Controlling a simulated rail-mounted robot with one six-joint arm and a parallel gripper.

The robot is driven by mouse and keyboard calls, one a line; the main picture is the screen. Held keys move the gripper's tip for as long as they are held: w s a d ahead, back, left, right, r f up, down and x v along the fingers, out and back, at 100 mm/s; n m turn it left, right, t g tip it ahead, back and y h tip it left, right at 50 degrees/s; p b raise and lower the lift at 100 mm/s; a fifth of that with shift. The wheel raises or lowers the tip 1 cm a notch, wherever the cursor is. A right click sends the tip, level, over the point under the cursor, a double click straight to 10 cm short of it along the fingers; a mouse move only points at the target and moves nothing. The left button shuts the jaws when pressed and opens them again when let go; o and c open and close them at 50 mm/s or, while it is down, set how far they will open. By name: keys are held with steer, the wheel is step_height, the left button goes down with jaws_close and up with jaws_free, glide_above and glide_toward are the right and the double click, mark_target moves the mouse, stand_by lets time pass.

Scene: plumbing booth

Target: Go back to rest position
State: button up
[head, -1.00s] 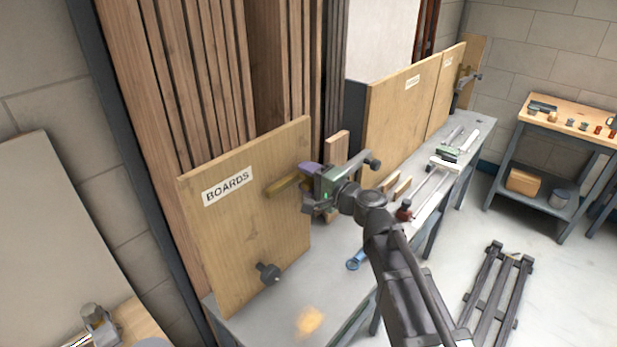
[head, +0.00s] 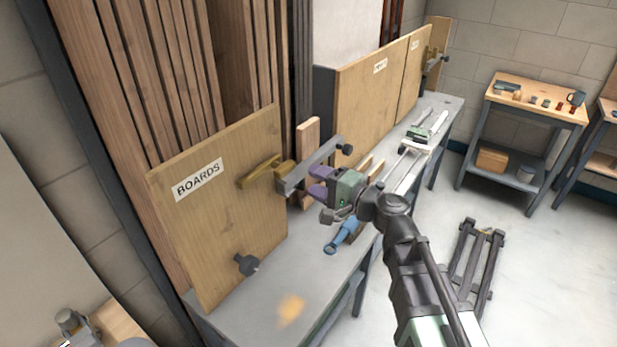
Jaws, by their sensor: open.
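My gripper (head: 319,182) has purple fingers on a green and grey body. It is open, in the middle of the head view above the grey bench. Its fingers are just right of a dark grey bar (head: 305,170) with a brass-coloured part (head: 262,172), at the upper right edge of the board labelled BOARDS (head: 215,225). The fingers overlap the bar's lower edge in this view. I cannot tell whether they touch it. I see nothing held between them.
A blue tool (head: 342,238) lies on the grey bench (head: 330,262) below my gripper. Tall planks (head: 160,70) stand behind the board. A dark frame (head: 470,265) lies on the floor at right. A small table (head: 535,95) with parts stands at back right.

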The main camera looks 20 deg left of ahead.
steer(key=s+d+f+n+g+h, duration=0.2)
steer(key=s+d+f+n+h, duration=0.15)
steer(key=f, duration=0.25)
steer(key=s+d+f+n+g+h, duration=0.2)
steer(key=d+f+h, duration=0.2)
steer(key=f, duration=0.1)
steer(key=d+f+h, duration=0.2)
steer(key=d+h, duration=0.1)
steer(key=d, duration=0.6)
steer(key=s+d+f+m+h, duration=0.1)
steer(key=d+h, duration=0.2)
steer(key=d, duration=0.6)
steer(key=s+d+f+m+h, duration=0.1)
steer(key=d+h, duration=0.3)
steer(key=d, duration=0.6)
steer(key=shift+s+f+g, duration=0.25)
steer(key=shift+f+g, duration=0.05)
steer(key=shift+f, duration=0.55)
